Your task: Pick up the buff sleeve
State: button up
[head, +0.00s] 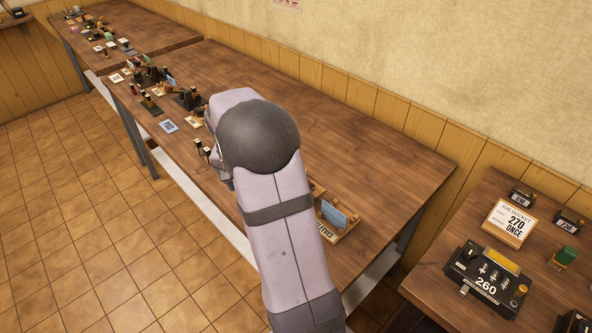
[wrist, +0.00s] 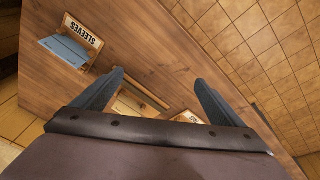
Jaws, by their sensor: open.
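In the wrist view my gripper (wrist: 160,88) is open, its two dark fingers spread wide above the wooden table, with nothing seen held between them. Beyond the left finger is a wooden holder labelled SLEEVES (wrist: 83,30) with a blue sleeve (wrist: 64,50) in it. Between the fingers, lower down, shows a pale buff piece (wrist: 131,104) beside a thin wooden strip, partly hidden by my gripper's body; I cannot tell for certain that it is the buff sleeve. In the head view my arm hides the gripper, and the blue sleeve (head: 334,213) shows right of the arm.
The long table (head: 370,155) is bare behind and right of my arm. Several small stands and cards (head: 168,126) line its left part. A separate table at right holds a black device marked 260 (head: 486,278) and a job docket (head: 510,222) reading 270 ONCE.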

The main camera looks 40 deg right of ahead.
jog(key=w+d+f+m+h, duration=0.1)
jog(key=w+d+m+h, duration=0.15)
jog(key=d+m, duration=0.95)
jog(key=shift+w+d+f+n+y+p, duration=0.25)
jog(key=shift+d+f+n+p, duration=0.95)
jog(key=shift+d+f, duration=0.6)
jog(key=shift+w+d+f+n+y+p, duration=0.1)
jog(key=shift+w+d+f+n+p, duration=0.1)
jog(key=shift+d+f+n+p, duration=1.15)
jog(key=shift+d+f+b, duration=0.25)
jog(key=shift+d+b, duration=0.2)
jog(key=shift+d, duration=0.15)
jog(key=shift+c, duration=0.7)
jog(key=c, duration=1)
jog(key=shift+c, duration=0.3)
notch_tip(320, 180, up, 10)
jog(key=p, duration=0.4)
